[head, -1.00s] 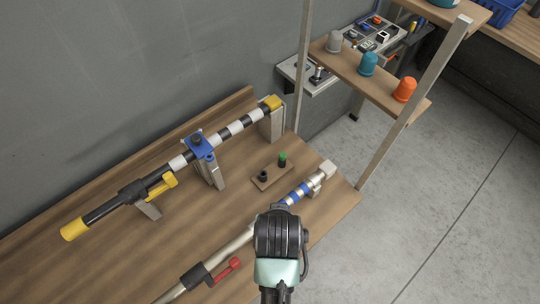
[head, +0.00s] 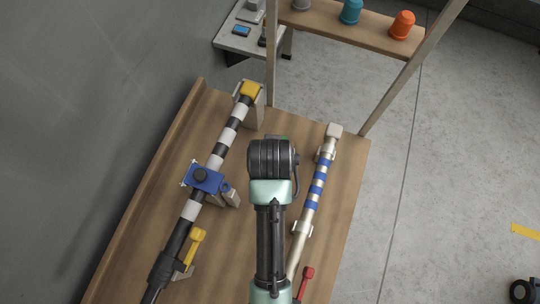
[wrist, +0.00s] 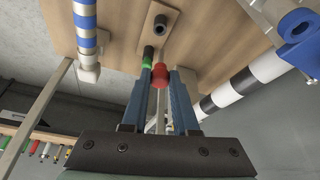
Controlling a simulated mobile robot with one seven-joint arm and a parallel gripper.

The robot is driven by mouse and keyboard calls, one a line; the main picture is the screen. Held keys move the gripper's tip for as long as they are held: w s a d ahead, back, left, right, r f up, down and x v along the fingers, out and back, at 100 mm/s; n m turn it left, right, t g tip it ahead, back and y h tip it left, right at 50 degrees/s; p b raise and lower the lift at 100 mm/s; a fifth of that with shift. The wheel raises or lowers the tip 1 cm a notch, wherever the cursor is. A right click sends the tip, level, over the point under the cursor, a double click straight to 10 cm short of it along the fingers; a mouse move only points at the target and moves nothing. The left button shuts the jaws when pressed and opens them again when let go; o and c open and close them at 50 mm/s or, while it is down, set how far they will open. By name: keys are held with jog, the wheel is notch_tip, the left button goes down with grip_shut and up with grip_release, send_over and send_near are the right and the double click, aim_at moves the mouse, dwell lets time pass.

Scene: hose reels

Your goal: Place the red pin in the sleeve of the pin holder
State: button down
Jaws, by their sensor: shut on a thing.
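In the wrist view my gripper (wrist: 160,77) is shut on the red pin (wrist: 159,73), whose rounded red body shows between the two fingertips. The pin holder is a small brown plate (wrist: 172,36) on the table, beyond the fingertips in that view. A dark sleeve (wrist: 160,21) stands on it. A green pin (wrist: 147,57) stands beside it, close to the left fingertip. I cannot tell how far the red pin is from the empty-looking sleeve. In the head view my arm hides the gripper, the red pin and most of the holder.
A black-and-white striped pipe with a blue clamp (head: 203,179) lies left of my arm. A pale pipe with blue bands (head: 316,187) and a red lever (head: 306,281) lies right. A shelf with colored cups (head: 402,25) stands past the table's far edge.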

jog(key=shift+w+d+r, duration=0.15)
jog(key=shift+w+r, duration=0.2)
jog(key=shift+r, duration=0.05)
jog(key=shift+w+d+p, duration=0.1)
jog(key=shift+d+p, duration=0.1)
jog(key=shift+p, duration=0.15)
notch_tip(320, 180, down, 9)
jog(key=shift+a+p, duration=0.1)
jog(key=shift+p, duration=0.55)
jog(key=shift+f, duration=0.45)
jog(key=shift+f+b, duration=0.4)
jog(key=shift+f, duration=0.2)
jog(key=c, duration=0.7)
grip_release()
